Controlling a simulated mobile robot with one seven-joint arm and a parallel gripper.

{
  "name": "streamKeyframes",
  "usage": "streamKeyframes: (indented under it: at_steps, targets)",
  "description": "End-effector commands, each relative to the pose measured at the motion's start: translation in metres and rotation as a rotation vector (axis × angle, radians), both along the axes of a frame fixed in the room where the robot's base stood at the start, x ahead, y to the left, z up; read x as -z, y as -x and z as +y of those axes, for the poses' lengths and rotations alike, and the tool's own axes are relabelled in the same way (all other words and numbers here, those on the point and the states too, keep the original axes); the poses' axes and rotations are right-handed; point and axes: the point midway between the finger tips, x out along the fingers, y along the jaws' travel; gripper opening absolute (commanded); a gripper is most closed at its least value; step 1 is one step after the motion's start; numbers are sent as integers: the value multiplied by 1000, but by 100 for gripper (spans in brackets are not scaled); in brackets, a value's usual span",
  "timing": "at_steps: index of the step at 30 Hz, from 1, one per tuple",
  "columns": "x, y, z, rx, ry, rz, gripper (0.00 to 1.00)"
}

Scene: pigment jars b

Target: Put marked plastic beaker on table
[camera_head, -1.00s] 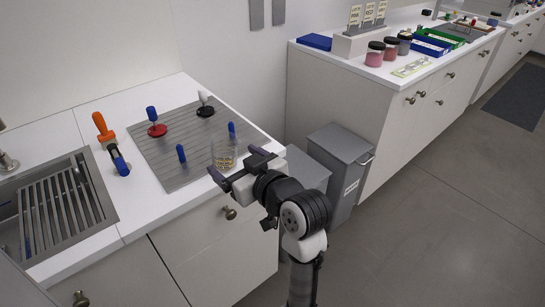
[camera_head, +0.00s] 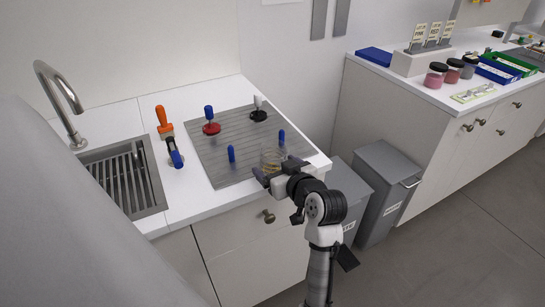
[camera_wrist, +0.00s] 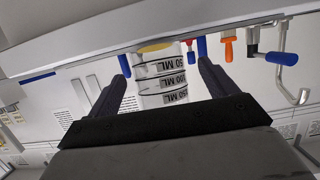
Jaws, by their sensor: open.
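The marked plastic beaker (camera_head: 272,158) is clear, with yellowish contents showing at its bottom, and stands on the grey ribbed mat near the counter's front edge. In the wrist view the beaker (camera_wrist: 160,78) appears upside down, with black ML markings, between the two dark fingers. My gripper (camera_head: 283,172) is open at the front of the beaker, one finger on each side. In the wrist view my gripper (camera_wrist: 168,85) shows a gap on both sides of the beaker. I cannot tell whether a finger touches it.
Blue pegs (camera_head: 231,154) stand close to the beaker. A red-based stamp-like tool (camera_head: 211,127), a black-based one (camera_head: 258,115) and an orange-handled tool (camera_head: 164,124) are behind and left. A sink (camera_head: 128,180) is left. Grey bins (camera_head: 382,185) stand between this counter and another with jars (camera_head: 436,75).

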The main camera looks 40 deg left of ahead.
Motion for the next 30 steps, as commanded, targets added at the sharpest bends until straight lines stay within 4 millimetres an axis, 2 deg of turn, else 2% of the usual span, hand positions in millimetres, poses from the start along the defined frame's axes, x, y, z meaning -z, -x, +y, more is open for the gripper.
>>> streamKeyframes:
  at_steps: [1,6,14,24,26,30]
  targets:
    - [-4,-4,8,-2,2,1,85]
    - [4,-11,24,0,1,-1,85]
    - [6,-12,26,1,0,-1,85]
    - [6,-12,25,1,0,-1,40]
    - [6,-12,25,1,0,-1,34]
    - [6,-12,25,1,0,-1,34]
